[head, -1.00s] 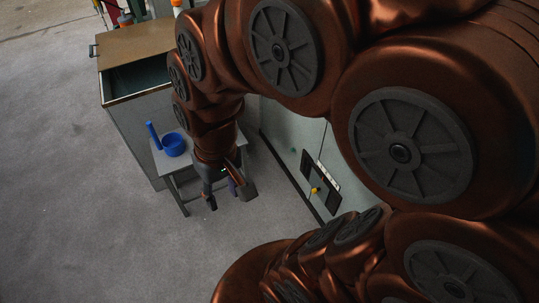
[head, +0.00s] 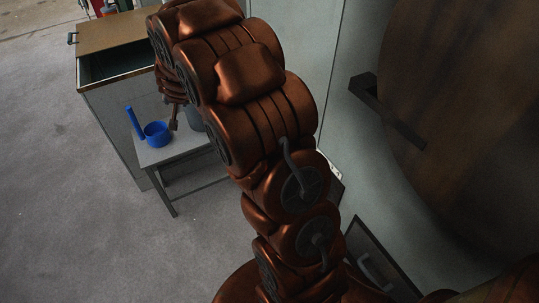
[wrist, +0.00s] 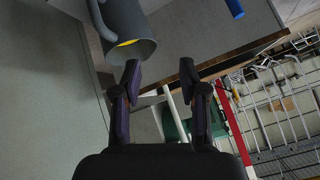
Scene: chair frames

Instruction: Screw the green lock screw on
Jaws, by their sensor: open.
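I cannot make out the green lock screw in either current view. My gripper (wrist: 160,75) is open in the wrist view, its two dark fingers apart with nothing between them. A grey cylindrical container with a handle (wrist: 128,25) is just beyond the left finger, and something yellow (wrist: 126,42) shows at its mouth.
A large round wooden piece with a dark handle (head: 430,70) fills the right. Open floor lies at left.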

